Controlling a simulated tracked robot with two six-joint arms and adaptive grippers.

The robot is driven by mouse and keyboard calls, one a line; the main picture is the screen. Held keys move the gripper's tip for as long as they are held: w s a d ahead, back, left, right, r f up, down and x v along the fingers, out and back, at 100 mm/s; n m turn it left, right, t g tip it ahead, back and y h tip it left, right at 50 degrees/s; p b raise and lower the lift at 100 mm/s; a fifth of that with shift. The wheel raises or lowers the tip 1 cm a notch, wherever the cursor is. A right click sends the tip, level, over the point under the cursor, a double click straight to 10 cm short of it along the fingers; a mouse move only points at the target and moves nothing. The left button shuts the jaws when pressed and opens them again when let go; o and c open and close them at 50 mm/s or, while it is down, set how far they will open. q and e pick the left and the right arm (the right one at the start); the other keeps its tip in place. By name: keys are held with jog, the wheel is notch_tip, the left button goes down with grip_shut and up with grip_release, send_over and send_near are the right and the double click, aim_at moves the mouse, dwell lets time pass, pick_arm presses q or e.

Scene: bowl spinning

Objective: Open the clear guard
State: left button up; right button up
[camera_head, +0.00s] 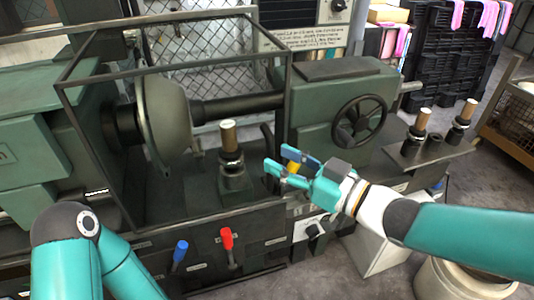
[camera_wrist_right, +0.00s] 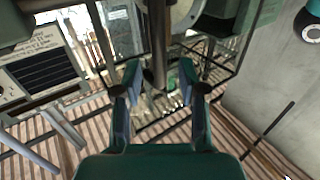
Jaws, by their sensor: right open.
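The clear guard (camera_head: 287,105) is a dark-framed box with see-through sides. My right gripper (camera_head: 277,165) is open in front of the guard's lower right corner. Its fingertips overlap the frame in the picture; I cannot tell whether they touch it. In the right wrist view the open fingers (camera_wrist_right: 158,80) have a dark rod (camera_wrist_right: 158,45) between or beyond them, and I cannot tell which part it is. My left arm shows at the lower left, its gripper out of view.
A handwheel (camera_head: 358,121) sits to the right of the guard. A post with a wooden top (camera_head: 229,134) stands behind the guard's front. Red (camera_head: 227,238) and blue (camera_head: 180,251) levers stick out below. A pale bucket (camera_head: 460,282) stands beneath my right arm.

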aim_at(273, 156)
jog(key=shift+x, duration=1.7)
grip_shut()
